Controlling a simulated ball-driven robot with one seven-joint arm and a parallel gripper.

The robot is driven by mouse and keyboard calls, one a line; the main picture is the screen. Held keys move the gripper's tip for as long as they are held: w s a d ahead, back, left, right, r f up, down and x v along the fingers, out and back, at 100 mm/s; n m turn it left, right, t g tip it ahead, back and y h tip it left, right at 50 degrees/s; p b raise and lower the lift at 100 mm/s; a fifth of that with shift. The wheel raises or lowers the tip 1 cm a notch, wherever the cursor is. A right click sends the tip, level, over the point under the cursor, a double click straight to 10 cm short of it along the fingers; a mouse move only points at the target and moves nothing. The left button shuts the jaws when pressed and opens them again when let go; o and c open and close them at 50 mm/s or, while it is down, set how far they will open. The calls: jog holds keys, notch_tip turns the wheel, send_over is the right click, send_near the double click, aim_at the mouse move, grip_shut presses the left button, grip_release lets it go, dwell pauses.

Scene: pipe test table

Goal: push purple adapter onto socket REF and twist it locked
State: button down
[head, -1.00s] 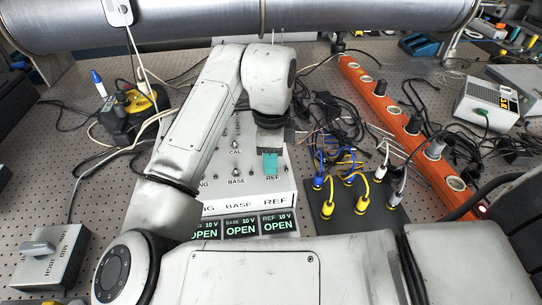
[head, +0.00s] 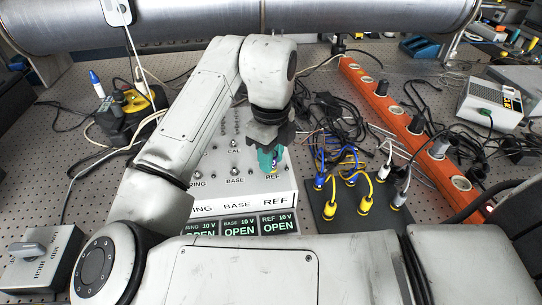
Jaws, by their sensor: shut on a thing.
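My gripper (head: 269,160) points down over the right side of the white test panel (head: 245,199), just above the REF label. Its teal fingers are closed together around something I can barely make out. The purple adapter is hidden between and below the fingers. Socket REF is covered by the gripper, so I cannot tell how far the adapter is seated or turned. The panel's displays (head: 239,225) read OPEN at 10 V for RING, BASE and REF.
A dark board with yellow and blue plugs (head: 362,206) stands close right of the panel, with loose cables behind. An orange power strip (head: 400,125) runs beyond it. A grey switch box (head: 38,258) is at left. A large metal pipe (head: 190,20) crosses the back.

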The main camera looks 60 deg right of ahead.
jog(key=m+b, duration=0.1)
jog(key=m, duration=0.3)
jog(key=shift+f, duration=0.15)
jog(key=shift+f+m+b, duration=0.1)
jog(key=shift+m+b, duration=0.35)
jog(key=shift+m, duration=0.05)
jog(key=c, duration=1.3)
grip_release()
jog(key=shift+m, duration=0.3)
jog(key=o, duration=0.5)
jog(key=shift+r, duration=0.2)
notch_tip(320, 180, up, 11)
jog(key=shift+f, duration=0.1)
